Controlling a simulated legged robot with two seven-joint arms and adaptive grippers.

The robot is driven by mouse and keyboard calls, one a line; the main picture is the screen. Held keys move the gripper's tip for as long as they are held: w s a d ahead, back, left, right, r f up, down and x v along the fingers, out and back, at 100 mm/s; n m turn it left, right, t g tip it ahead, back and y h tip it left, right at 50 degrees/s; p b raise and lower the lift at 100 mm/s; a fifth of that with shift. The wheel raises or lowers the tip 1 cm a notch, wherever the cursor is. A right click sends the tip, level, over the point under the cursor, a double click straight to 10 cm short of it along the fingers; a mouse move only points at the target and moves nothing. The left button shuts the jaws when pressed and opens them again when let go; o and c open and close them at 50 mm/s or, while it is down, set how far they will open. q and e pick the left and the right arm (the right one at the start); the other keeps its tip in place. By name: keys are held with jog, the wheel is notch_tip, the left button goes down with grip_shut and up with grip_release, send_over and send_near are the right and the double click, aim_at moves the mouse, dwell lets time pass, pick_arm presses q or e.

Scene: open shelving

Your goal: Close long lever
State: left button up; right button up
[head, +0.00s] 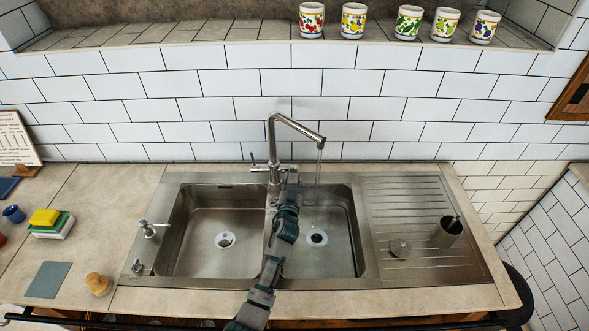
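The metal faucet (272,140) stands behind the double sink, with its spout (300,130) angled over the right basin. A thin stream of water (318,168) falls from the spout. A small upright lever (252,159) shows on the left of the faucet body. Another handle part, low on the right of the body, is mostly hidden by my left gripper (291,178). My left arm rises from the bottom over the divider. Its gripper is at the faucet base, close to the handle; contact and finger opening are too small to tell. My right gripper is out of view.
The steel sink (150,215) has a drainboard (405,200) at right, holding a metal cup (447,232) and a stopper (400,248). A soap pump (150,229) stands left. Sponges (45,217) lie on the left counter. Several patterned cups (353,21) stand on the ledge.

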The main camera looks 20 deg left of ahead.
aim_at(295, 168)
pick_arm(q)
jog(key=w, duration=0.4)
jog(key=shift+w+a+b, duration=0.25)
jog(key=shift+a+b, duration=0.05)
jog(key=shift+b, duration=0.1)
jog(key=shift+w+a, duration=0.1)
jog(key=shift+w, duration=0.55)
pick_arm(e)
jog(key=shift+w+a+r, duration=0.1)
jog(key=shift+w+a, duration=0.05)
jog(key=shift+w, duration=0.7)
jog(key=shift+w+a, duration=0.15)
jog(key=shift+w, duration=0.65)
pick_arm(q)
jog(key=shift+r, duration=0.1)
grip_shut()
